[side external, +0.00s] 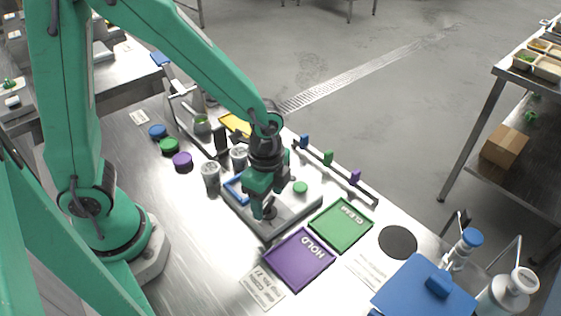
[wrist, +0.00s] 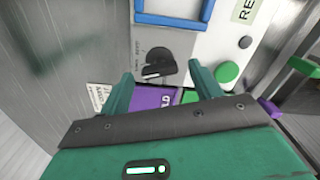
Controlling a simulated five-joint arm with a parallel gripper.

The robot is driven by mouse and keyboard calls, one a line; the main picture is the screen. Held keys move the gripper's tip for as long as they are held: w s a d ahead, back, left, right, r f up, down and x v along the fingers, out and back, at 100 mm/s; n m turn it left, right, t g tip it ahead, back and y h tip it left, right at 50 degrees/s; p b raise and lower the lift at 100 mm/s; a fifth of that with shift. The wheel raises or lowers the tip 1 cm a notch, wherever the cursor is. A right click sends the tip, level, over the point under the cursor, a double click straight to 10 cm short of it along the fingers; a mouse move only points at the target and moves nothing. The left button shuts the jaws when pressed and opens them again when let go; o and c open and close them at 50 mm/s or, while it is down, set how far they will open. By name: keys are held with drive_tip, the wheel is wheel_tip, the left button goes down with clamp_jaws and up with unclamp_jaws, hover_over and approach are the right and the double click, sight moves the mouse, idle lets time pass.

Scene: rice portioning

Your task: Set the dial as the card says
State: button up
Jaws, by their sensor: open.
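The dial is a black knob (wrist: 158,64) with a white mark, on the pale face of a low device (side external: 291,209) with a blue frame. Small print beside the dial is too small to read. My gripper (wrist: 163,80) is open, its two green fingers apart, with the dial between and just beyond the fingertips. In the side view my gripper (side external: 262,208) is low over the device's near end, and the dial is mostly hidden there. A white printed card (side external: 262,287) lies beside the purple HOLD tray (side external: 299,260); its text is illegible.
A green CLEAR tray (side external: 341,226), another printed sheet (side external: 372,269) and a black disc (side external: 398,242) lie to the right. The device also has a green button (side external: 300,187). A rail with coloured clips (side external: 328,158) runs behind.

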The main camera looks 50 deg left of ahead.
sight(268, 201)
drive_tip(key=shift+r, duration=3.65)
drive_tip(key=s+a+r+n+t, duration=0.5)
drive_tip(key=s+a+r+n, duration=0.1)
drive_tip(key=a+r+n, duration=0.6)
drive_tip(key=shift+s+n+t, duration=0.2)
drive_tip(key=shift+n+t, duration=0.1)
drive_tip(key=shift+n, duration=0.7)
